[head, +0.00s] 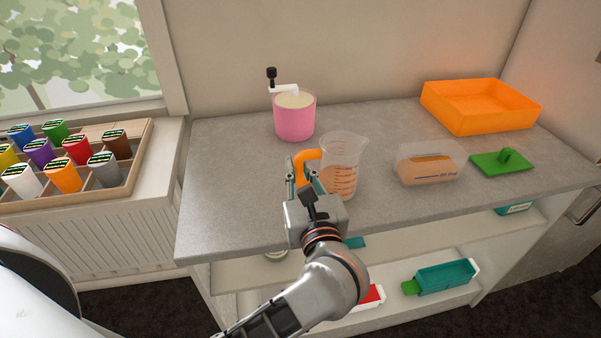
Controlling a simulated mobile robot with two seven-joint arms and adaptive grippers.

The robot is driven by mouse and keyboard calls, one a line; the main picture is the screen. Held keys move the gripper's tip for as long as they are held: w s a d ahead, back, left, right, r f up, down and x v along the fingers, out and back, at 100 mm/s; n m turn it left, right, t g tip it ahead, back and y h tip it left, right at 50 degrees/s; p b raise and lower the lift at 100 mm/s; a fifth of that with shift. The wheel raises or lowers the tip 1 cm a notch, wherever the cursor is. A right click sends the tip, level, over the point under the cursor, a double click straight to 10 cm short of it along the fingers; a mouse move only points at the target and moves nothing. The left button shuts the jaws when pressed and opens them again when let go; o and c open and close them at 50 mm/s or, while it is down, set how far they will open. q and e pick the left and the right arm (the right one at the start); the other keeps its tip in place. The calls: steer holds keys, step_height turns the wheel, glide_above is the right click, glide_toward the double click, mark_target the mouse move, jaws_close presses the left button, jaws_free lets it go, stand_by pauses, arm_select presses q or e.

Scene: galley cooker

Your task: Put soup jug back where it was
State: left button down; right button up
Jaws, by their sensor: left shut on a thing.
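The soup jug (341,165) is a clear measuring jug with an orange handle (307,162) and orange-brown contents. It is upright at the middle of the grey counter, near its front part. I cannot tell whether its base touches the counter. My left gripper (301,172) is shut on the jug's handle, on the jug's left side. Part of the handle is hidden by the fingers. My right gripper is not in view.
A pink pot (294,117) with a crank stands behind the jug. To its right are a clear tub (429,163) with orange contents, a green lid (501,163) and an orange tray (480,106). Counter (225,200) is bare at the left. A jar rack (130,185) stands further left.

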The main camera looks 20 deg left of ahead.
arm_select(q)
steer(key=shift+f, duration=0.25)
steer(key=c, duration=2)
jaws_free()
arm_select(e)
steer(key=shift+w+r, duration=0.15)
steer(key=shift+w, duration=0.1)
arm_select(q)
steer(key=shift+r, duration=0.1)
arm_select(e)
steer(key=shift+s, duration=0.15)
arm_select(q)
steer(key=shift+r, duration=0.15)
